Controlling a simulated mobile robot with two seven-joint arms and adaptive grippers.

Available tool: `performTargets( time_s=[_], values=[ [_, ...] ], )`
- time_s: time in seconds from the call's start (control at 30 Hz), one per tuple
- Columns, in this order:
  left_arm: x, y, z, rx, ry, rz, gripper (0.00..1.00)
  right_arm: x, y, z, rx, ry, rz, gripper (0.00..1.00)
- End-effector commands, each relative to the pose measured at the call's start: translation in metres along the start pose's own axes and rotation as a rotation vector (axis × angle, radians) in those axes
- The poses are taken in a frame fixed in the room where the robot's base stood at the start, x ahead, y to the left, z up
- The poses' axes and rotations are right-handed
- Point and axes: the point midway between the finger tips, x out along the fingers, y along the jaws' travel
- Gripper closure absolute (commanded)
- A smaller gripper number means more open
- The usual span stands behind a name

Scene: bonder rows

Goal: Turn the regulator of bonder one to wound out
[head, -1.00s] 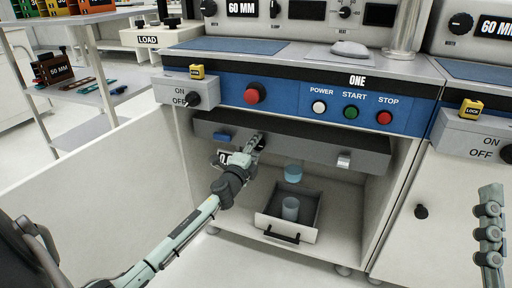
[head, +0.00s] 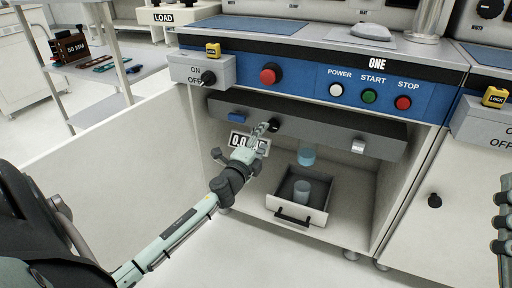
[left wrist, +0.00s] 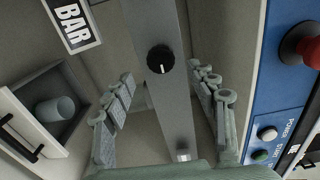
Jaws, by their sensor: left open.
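Bonder one has a blue front panel marked ONE (head: 376,63). Below the panel, a dark grey bar (head: 320,130) carries the regulator, a small round black knob (head: 274,125). A pressure display (head: 240,140) is partly hidden by my gripper. My right gripper (head: 503,222) is cut by the right edge.
An open drawer (head: 282,208) with a bluish cup (head: 302,192) stands below the bar. A red button (head: 270,75), a black ON/OFF switch (head: 208,78) and a blue tab (head: 237,117) are nearby. A white panel (head: 110,160) stands left of my arm.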

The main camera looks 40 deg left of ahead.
Motion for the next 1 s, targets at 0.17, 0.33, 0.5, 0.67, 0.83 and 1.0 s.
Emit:
performTargets(
  time_s=[0.17, 0.33, 0.5, 0.67, 0.83, 1.0],
  values=[
    [-0.035, 0.001, 0.0, -0.001, -0.001, 0.002, 0.42, 0.0, 0.0, 0.0, 0.0, -0.001, 0.001, 0.6],
    [-0.051, 0.0, 0.0, -0.001, 0.0, 0.0, 0.42, 0.0, 0.0, 0.0, 0.001, -0.001, 0.001, 0.6],
    [-0.055, 0.0, 0.0, 0.001, -0.001, -0.001, 0.42, 0.0, 0.0, 0.0, 0.0, -0.001, 0.001, 0.6],
    [-0.055, 0.0, 0.0, 0.001, -0.001, -0.001, 0.42, 0.0, 0.0, 0.0, 0.0, -0.001, 0.001, 0.6],
    [-0.054, 0.0, 0.0, 0.0, 0.0, 0.0, 0.42, 0.0, 0.0, 0.0, 0.0, -0.001, 0.001, 0.6],
    [-0.056, -0.001, -0.005, -0.014, 0.01, -0.001, 0.42, 0.0, 0.0, 0.0, 0.001, -0.001, 0.001, 0.6]
  ],
)
